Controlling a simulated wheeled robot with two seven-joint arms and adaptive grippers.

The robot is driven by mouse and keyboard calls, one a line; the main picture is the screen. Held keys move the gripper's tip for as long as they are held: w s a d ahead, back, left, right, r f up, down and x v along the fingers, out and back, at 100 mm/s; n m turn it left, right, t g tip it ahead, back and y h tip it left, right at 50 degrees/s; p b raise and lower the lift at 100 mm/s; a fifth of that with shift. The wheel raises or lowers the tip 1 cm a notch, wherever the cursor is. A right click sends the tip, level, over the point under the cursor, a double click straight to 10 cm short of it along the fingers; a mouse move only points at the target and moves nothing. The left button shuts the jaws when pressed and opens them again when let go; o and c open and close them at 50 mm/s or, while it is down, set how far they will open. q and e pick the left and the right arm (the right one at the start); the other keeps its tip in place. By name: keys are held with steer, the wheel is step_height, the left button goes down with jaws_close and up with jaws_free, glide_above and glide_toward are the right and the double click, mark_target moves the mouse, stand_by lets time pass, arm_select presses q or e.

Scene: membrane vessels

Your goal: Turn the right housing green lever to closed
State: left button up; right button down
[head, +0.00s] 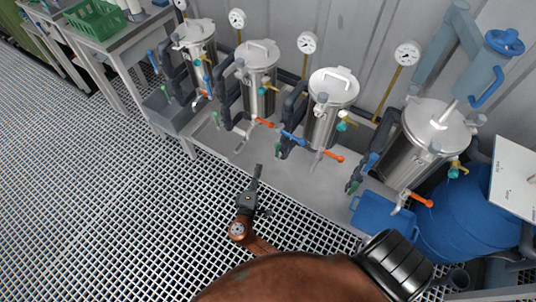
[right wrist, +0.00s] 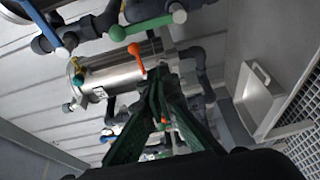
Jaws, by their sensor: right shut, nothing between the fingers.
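Several steel housings stand in a row in the head view; the rightmost one (head: 424,138) is large and upright. In the right wrist view the closed fingertips (right wrist: 158,82) point towards a steel housing (right wrist: 118,76) and an orange lever (right wrist: 137,58). A green lever (right wrist: 142,27) shows above; I cannot tell which housing it belongs to. My left gripper is not in view.
Orange levers (head: 422,200) stick out from the housings towards the floor. A blue drum (head: 462,225) and a blue container (head: 378,220) stand at the right. Gauges (head: 407,54) rise behind. The grating (head: 130,190) on the left is clear.

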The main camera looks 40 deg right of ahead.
mark_target(277, 151)
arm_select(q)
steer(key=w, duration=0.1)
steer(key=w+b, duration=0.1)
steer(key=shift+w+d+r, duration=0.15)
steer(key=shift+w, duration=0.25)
arm_select(e)
steer(key=w+d+r, duration=0.1)
steer(key=w+d, duration=0.2)
steer(key=d, duration=0.5)
steer(key=shift+d+r, duration=0.2)
steer(key=shift+d, duration=0.15)
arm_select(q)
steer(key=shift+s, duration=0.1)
